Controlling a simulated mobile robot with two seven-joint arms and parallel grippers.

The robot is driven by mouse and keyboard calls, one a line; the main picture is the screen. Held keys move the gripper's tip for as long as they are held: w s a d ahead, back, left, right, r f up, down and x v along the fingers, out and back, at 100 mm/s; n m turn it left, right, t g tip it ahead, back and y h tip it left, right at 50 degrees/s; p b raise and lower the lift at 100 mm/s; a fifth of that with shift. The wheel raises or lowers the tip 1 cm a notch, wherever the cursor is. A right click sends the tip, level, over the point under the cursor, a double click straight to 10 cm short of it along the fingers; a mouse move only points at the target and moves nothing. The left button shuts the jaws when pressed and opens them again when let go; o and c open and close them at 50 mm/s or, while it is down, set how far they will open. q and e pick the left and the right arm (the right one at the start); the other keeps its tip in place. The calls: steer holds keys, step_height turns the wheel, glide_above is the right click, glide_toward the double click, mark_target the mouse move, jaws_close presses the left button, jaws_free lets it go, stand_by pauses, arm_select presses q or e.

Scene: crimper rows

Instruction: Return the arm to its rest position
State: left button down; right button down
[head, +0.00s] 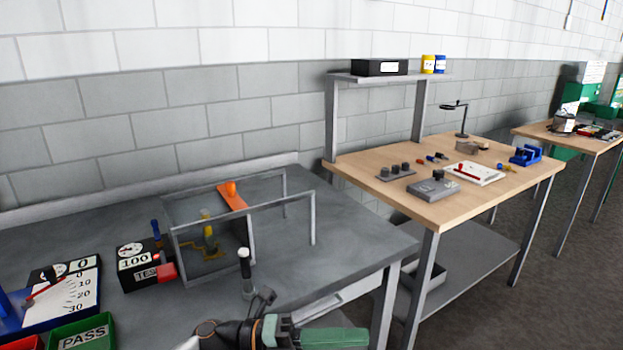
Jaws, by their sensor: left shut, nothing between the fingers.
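My left gripper (263,299) is at the bottom centre of the head view, over the front edge of the grey bench (345,235). Its dark fingers are shut and empty. My right gripper is not in view.
A metal frame (313,220) with an orange strip (232,197) stands behind the gripper. A gauge box (137,262), a dial board (75,295) and a green PASS bin (82,335) are left. A wooden bench (345,165) with a shelf stands right. The grey bench's right end is clear.

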arm_select(q)
steer(key=w+a+f+n+t+y, duration=0.1)
steer(key=a+f+n+t+y, duration=0.25)
steer(key=n+t, duration=0.4)
steer(key=w+a+f+n+t+y+p, duration=0.1)
steer(key=a+f+n+t+y, duration=0.3)
steer(key=n, duration=0.6)
steer(key=w+a+f+n+t+y, duration=0.1)
steer(key=a+f+n+t+y, duration=0.35)
steer(key=n, duration=0.45)
steer(key=s+a+f+n+g+y, duration=0.2)
steer(key=s+a+f+n+g, duration=0.1)
steer(key=s+f, duration=0.6)
steer(key=s+a+f+n+g+y+p, duration=0.1)
steer(key=s+a+f+n+g+y, duration=0.1)
steer(key=s+a+f+n, duration=0.4)
step_height(320, 180, down, 4)
steer(key=s+a+y, duration=0.1)
steer(key=s, duration=0.1)
steer(key=shift+s+a+g, duration=0.15)
steer(key=shift+s+g, duration=0.2)
steer(key=shift+g, duration=0.05)
steer(key=shift+f, duration=0.1)
